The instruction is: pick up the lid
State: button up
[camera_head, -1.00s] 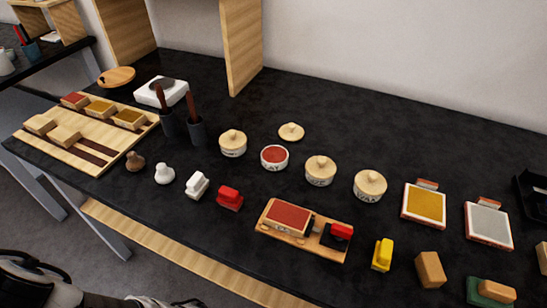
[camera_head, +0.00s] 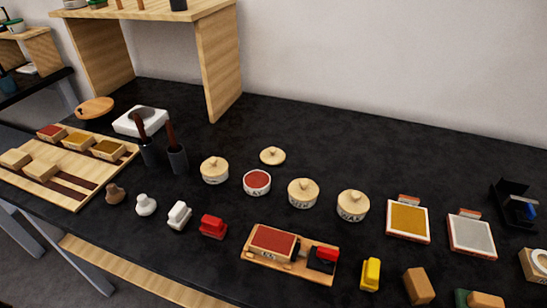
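A loose round wooden lid (camera_head: 272,156) with a small knob lies flat on the black table, just behind an open white jar (camera_head: 257,182) with red contents. Three other jars have similar wooden lids on them: one to the left (camera_head: 214,170), one to the right (camera_head: 303,193) and one farther right (camera_head: 352,205). My gripper does not show in the current head view.
A wooden tray with a red block (camera_head: 272,240) lies in front of the jars. Two dark cups (camera_head: 178,160) with brown handles stand left of them. A wooden shelf (camera_head: 221,65) rises behind. The table behind the lid is mostly clear.

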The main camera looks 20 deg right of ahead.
aim_at(272, 156)
jog(key=j+z, duration=0.15)
jog(key=j, duration=0.25)
jog(key=k+j+z, duration=0.15)
jog(key=j, duration=0.25)
jog(key=k+j+z, duration=0.2)
jog(key=j, duration=0.2)
jog(key=k+j+z, duration=0.15)
jog(key=j, duration=0.25)
jog(key=i, duration=1.05)
